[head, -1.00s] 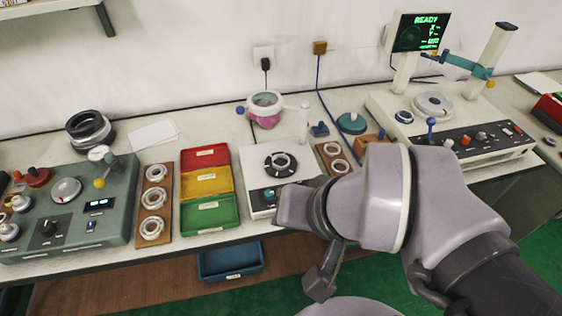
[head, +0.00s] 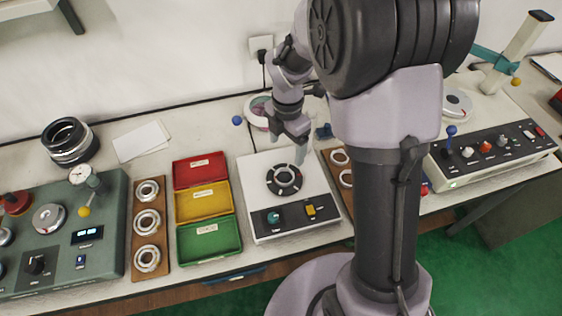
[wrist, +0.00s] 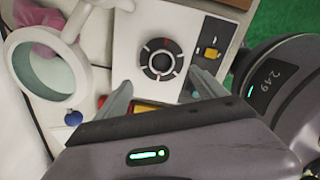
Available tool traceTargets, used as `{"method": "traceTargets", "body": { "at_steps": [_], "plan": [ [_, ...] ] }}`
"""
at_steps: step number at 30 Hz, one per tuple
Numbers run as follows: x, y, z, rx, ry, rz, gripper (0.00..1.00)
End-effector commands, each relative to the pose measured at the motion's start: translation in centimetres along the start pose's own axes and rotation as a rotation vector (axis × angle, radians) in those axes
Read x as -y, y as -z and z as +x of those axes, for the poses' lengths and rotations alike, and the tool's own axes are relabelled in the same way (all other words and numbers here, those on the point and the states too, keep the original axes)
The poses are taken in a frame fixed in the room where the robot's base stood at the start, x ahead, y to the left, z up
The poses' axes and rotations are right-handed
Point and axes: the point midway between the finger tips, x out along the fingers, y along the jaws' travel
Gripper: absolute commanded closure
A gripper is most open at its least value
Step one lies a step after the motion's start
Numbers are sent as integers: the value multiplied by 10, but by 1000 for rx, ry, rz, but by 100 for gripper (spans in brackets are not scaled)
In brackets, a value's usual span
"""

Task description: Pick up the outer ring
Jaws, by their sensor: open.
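Silvery rings lie on two wooden boards in the head view. The left board (head: 137,268) bears three rings, the middle one here (head: 147,220). The right board is partly hidden by my arm, with two rings (head: 340,157) showing. A black round fixture (head: 284,187) with a pale ring shape at its centre sits on a white device (head: 258,165). I cannot tell which ring is the outer ring. My gripper (head: 289,146) is open above the device's back edge. In the wrist view its open fingers (wrist: 161,78) point towards the fixture (wrist: 161,72), apart from it.
Red (head: 200,170), yellow and green trays stand left of the device. A ring magnifier (wrist: 45,68) stands near my gripper at the back. A green-grey instrument (head: 108,245) is at the left, and a long control console (head: 492,150) at the right.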

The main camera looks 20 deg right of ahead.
Motion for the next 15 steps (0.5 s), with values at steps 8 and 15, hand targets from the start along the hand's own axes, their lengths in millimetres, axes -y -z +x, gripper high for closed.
{"method": "traceTargets", "body": {
  "at_steps": [8, 15],
  "plan": [
    [0, 1, 65, 0, 0, 2, 19],
    [4, 6, 97, 0, 1, 2, 19]
  ]
}}
